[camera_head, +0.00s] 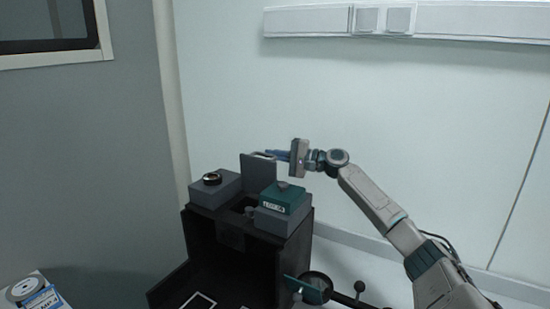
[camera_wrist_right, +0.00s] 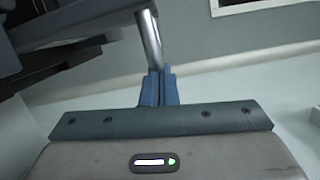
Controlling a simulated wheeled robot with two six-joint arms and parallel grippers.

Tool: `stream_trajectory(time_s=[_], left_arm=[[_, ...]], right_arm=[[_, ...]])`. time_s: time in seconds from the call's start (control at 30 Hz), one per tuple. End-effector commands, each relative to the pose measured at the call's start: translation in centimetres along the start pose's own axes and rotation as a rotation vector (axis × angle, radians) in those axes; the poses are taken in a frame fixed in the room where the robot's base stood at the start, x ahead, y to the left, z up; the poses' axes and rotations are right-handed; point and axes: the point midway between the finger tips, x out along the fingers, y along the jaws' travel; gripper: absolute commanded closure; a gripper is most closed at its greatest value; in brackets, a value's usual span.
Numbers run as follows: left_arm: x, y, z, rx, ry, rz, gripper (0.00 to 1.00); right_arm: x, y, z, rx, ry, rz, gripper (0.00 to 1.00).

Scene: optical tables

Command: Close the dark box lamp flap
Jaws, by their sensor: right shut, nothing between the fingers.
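The dark box (camera_head: 220,250) stands in the lower middle of the head view, its front open. A grey flap (camera_head: 257,169) stands upright at the back of its top, beside an opening. My right gripper (camera_head: 276,155) is at the upper right of the flap, with its blue fingers pointing left. In the right wrist view the fingers (camera_wrist_right: 158,88) are shut with nothing between them. A metal rod (camera_wrist_right: 149,38) is just beyond the fingertips, below a dark panel (camera_wrist_right: 75,22). I cannot tell whether the fingers touch it. My left gripper is out of view.
A grey block with a black ring (camera_head: 212,179) and a teal-topped unit (camera_head: 283,198) sit on the box top, either side of the opening. A round holder on a black rod (camera_head: 340,298) sticks out at lower right.

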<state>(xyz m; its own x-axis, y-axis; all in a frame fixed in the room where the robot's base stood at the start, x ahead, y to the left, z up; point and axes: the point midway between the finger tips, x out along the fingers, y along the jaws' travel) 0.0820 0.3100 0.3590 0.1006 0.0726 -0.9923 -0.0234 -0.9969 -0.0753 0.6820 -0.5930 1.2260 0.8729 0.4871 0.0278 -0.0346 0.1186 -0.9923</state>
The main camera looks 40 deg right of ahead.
Motion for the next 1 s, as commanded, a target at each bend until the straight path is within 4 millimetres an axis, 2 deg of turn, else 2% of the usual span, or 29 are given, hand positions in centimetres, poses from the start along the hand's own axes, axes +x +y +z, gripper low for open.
stream_trajectory(time_s=[0.27, 0.47, 0.7, 1.0], left_arm=[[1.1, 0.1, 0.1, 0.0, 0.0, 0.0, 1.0], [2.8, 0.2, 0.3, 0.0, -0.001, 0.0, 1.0], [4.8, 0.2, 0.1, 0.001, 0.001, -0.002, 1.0], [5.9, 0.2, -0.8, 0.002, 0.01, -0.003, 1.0]], right_arm=[[0.1, -0.1, 0.6, -0.059, -0.001, 0.013, 1.0], [0.4, -0.3, 1.7, -0.168, -0.001, 0.037, 1.0], [0.9, -0.5, 4.0, -0.368, -0.002, 0.084, 1.0], [1.5, -0.3, 6.6, -0.578, -0.001, 0.134, 1.0]])
